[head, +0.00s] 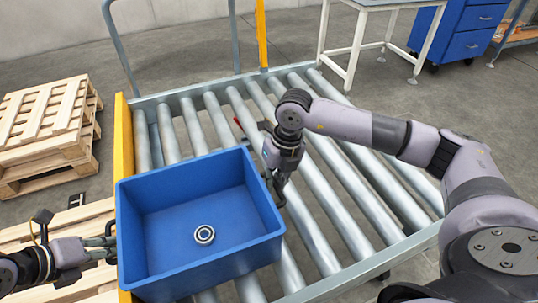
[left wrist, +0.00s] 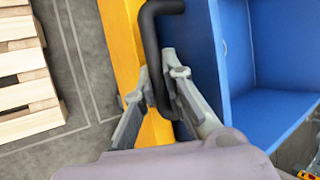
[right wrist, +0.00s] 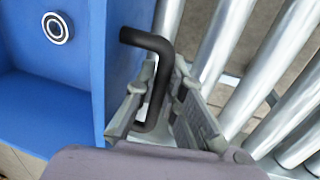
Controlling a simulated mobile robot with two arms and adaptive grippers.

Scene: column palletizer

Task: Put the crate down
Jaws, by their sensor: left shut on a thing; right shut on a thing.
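The blue crate (head: 190,262) is over the left part of the roller conveyor, above its yellow side rail. A round metal bearing (head: 204,234) lies on its floor. My left gripper (head: 112,243) is at the crate's left side, shut on a black handle (left wrist: 157,60). My right gripper (head: 270,182) is at the crate's right side, shut on the other black handle (right wrist: 157,80). The crate looks about level. I cannot tell whether its underside touches the rollers, as the walls hide it.
The roller conveyor (head: 320,205) has bare rollers to the right of and behind the crate. Wooden pallets (head: 48,125) are stacked at the left, and another pallet (head: 70,222) lies beside the yellow rail (head: 124,140). A white-legged table (head: 355,45) and a blue drawer cabinet (head: 470,30) stand behind.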

